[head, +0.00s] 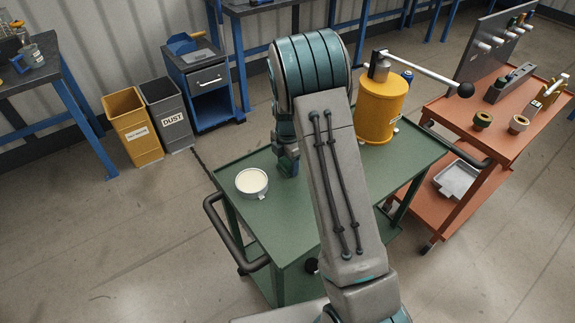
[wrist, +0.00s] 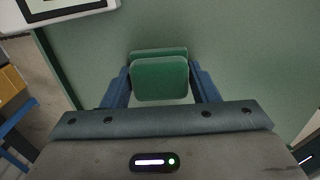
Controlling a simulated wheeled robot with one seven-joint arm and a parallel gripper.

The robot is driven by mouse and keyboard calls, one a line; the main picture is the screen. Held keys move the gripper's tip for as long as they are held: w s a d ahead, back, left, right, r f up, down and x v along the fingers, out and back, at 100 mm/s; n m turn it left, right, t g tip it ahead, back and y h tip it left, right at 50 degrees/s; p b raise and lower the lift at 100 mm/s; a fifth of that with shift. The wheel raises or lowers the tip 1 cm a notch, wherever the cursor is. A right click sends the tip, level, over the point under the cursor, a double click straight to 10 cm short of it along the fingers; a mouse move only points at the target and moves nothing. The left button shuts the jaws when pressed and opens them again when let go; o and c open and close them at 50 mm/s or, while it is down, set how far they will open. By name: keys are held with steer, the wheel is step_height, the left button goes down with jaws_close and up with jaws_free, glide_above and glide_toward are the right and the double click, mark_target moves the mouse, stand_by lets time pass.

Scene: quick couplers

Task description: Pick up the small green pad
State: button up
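The small green pad (wrist: 160,80) shows in the wrist view as a rounded square face, with a darker green edge of the same width behind it. My gripper (wrist: 160,85) has a blue finger on each side of the pad. Both fingers appear to meet its sides, so the gripper looks shut on it. In the head view my gripper (head: 288,165) points down just over the green cart top (head: 225,208). There the pad cannot be told apart from the gripper and the green surface. Its height above the cart is unclear.
A round white tin (head: 252,183) stands left of my gripper. A yellow canister (head: 381,110) with a long black-knobbed lever stands at the cart's back right. An orange cart (head: 470,103) is further right. Bins (head: 133,125) stand on the floor at the back left.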

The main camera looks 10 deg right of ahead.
steer(key=shift+r, duration=0.15)
steer(key=r, duration=0.4)
steer(key=shift+w+d+r+b, duration=0.1)
steer(key=shift+w+d+b, duration=0.15)
steer(key=shift+w+b, duration=0.15)
steer(key=w+d+r, duration=0.2)
steer(key=w, duration=0.1)
steer(key=w+d+r, duration=0.2)
steer(key=w, duration=0.1)
steer(key=w+d+r, duration=0.1)
steer(key=w+r, duration=0.1)
steer(key=w, duration=0.1)
steer(key=shift+d+r, duration=0.25)
steer(key=shift+d, duration=0.15)
steer(key=shift+o, duration=0.5)
